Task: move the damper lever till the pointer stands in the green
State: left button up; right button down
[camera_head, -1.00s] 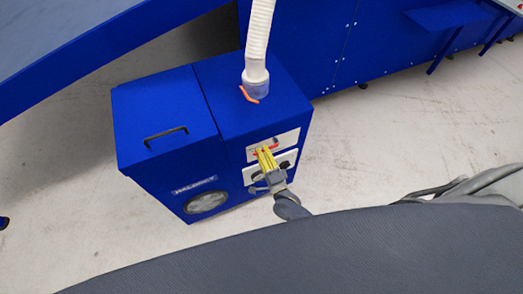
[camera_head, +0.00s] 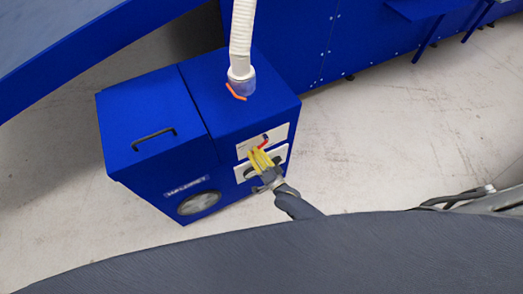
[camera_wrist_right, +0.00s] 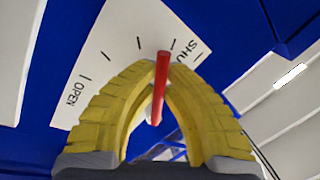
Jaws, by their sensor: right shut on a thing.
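The red damper lever (camera_wrist_right: 160,85) stands between the yellow fingers of my right gripper (camera_wrist_right: 162,75) in the right wrist view. The fingers are shut on it. Its tip lies over the white scale plate (camera_wrist_right: 112,30), between the OPEN and SHUT ends and nearer SHUT. In the head view the lever (camera_head: 264,140) shows just above my right gripper (camera_head: 258,156), in front of the blue machine (camera_head: 165,145). A lower white panel (camera_head: 242,172) is partly hidden by the gripper. I cannot make out the pointer or a green zone. My left gripper is out of view.
A white hose (camera_head: 243,35) enters the machine's top, with an orange part (camera_head: 235,91) at its base. A black handle (camera_head: 154,138) sits on the lid. Clear floor (camera_head: 370,150) lies to the right. A dark grey surface (camera_head: 260,260) fills the front.

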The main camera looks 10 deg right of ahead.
dwell(0.4)
jog(key=c, duration=1.5)
grip_release()
jog(key=shift+o, duration=0.2)
jog(key=v, duration=1.2)
